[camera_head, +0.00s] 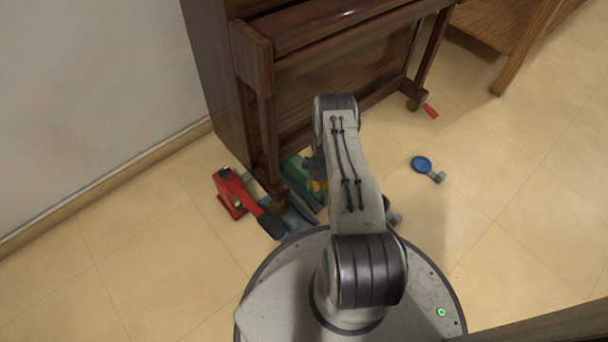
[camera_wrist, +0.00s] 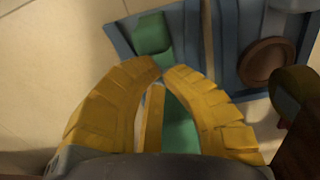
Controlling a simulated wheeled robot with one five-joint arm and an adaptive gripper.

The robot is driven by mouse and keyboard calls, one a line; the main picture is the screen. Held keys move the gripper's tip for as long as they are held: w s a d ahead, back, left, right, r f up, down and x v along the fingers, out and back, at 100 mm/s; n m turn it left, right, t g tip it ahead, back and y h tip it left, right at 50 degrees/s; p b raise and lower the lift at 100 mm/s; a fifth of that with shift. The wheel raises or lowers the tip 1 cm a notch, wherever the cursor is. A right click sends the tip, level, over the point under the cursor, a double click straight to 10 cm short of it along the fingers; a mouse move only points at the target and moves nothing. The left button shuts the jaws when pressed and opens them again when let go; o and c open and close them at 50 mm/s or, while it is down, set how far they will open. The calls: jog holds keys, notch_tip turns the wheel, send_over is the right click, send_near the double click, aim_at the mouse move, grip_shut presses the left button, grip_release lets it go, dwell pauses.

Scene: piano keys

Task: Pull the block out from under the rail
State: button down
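My gripper (camera_wrist: 165,68) has two curved yellow fingers whose tips nearly meet, with no clear object pinched between them. A green piece (camera_wrist: 152,34), probably the block, lies beyond the tips, and green also shows below the gap between the fingers. In the head view green (camera_head: 297,168) shows beside the piano leg, partly hidden by my arm. Blue ribbed pieces (camera_wrist: 218,45), perhaps the rail, lie at the top right of the wrist view, and dark blue pieces (camera_head: 299,214) show near the leg's foot in the head view. My fingers hide their contact with the green piece.
The brown piano (camera_head: 340,65) stands above the work spot, its front leg (camera_head: 268,150) close to my gripper. A red jack-like tool (camera_head: 230,192) stands to the left. A blue round cup (camera_head: 421,163) lies right. A brown disc (camera_wrist: 268,62) is near the fingers. Open tiles lie right.

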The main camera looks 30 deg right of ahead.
jog(key=shift+f, duration=0.35)
jog(key=shift+s+d+r+p, duration=0.1)
jog(key=shift+s+r+p, duration=0.05)
jog(key=shift+s+p, duration=0.45)
jog(key=shift+s+d+p, duration=0.15)
jog(key=shift+s+p, duration=0.45)
jog(key=shift+s, duration=0.65)
jog(key=shift+s+d+p, duration=0.1)
jog(key=shift+s+p, duration=0.5)
jog(key=shift+s, duration=0.6)
jog(key=shift+s+d+p, duration=0.3)
jog(key=shift+s+p, duration=0.4)
jog(key=shift+s, duration=1.15)
jog(key=shift+s+d+p, duration=0.25)
jog(key=shift+s+p, duration=0.4)
jog(key=shift+s, duration=1.15)
jog(key=shift+s+d+p, duration=0.3)
jog(key=shift+s+p, duration=0.4)
jog(key=shift+s, duration=1.15)
jog(key=shift+w, duration=0.15)
